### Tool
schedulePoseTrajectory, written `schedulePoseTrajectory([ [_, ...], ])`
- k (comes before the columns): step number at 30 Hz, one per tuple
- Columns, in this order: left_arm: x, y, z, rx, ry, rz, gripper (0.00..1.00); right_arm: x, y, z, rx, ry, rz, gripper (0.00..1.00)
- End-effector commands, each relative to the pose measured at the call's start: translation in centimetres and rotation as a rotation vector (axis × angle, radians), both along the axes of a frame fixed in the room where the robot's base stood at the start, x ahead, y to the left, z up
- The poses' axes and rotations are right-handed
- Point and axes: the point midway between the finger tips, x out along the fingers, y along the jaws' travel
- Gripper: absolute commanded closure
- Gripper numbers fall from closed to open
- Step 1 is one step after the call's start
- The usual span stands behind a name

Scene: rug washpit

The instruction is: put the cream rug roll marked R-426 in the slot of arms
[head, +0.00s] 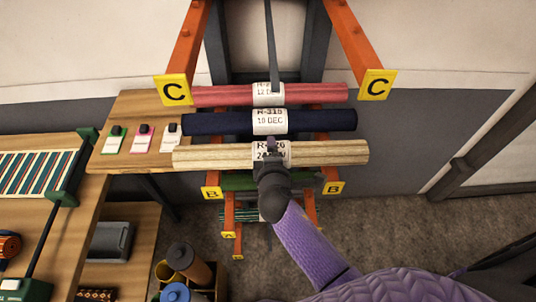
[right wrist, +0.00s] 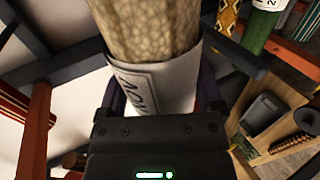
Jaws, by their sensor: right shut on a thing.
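The cream rug roll (head: 200,156) spans crosswise in front of the rack, its white label partly covered by my right gripper (head: 271,160). The gripper is shut on the roll near its middle. In the right wrist view the roll (right wrist: 145,30) and its white label (right wrist: 150,88) fill the top centre. Orange rack arms marked C (head: 186,45) reach out on both sides above it. Lower arms carry B tags (head: 211,193) and A tags (head: 229,236). A red roll (head: 220,96) and a navy roll (head: 210,122) lie behind the cream one. My left gripper is out of view.
A green roll (head: 238,182) lies at the B level, partly hidden by the cream roll. A wooden table (head: 110,165) with several tags (head: 140,137) stands close on the left. A crate with bottles (head: 195,266) stands below. Floor at right (head: 385,225) is clear.

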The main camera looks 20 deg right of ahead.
Motion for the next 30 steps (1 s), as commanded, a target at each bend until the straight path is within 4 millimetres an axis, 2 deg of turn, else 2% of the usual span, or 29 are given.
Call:
schedulePoseTrajectory([
  [13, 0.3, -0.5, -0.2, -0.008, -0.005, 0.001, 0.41, 0.0, 0.0, -0.2, 0.001, -0.002, 0.000, 1.00],
  [14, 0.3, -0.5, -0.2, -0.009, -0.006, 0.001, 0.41, 0.0, 0.0, -0.2, 0.001, -0.002, 0.000, 0.10],
  [15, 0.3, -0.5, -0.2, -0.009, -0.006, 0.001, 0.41, 0.0, 0.0, -0.1, 0.001, -0.002, 0.000, 0.02],
  [24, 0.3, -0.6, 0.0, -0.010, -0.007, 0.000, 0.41, -0.3, 0.1, 0.0, 0.001, 0.000, 0.000, 0.00],
  [30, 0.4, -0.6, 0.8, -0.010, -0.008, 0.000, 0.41, -3.5, 1.0, 1.5, 0.002, 0.001, 0.001, 0.00],
])
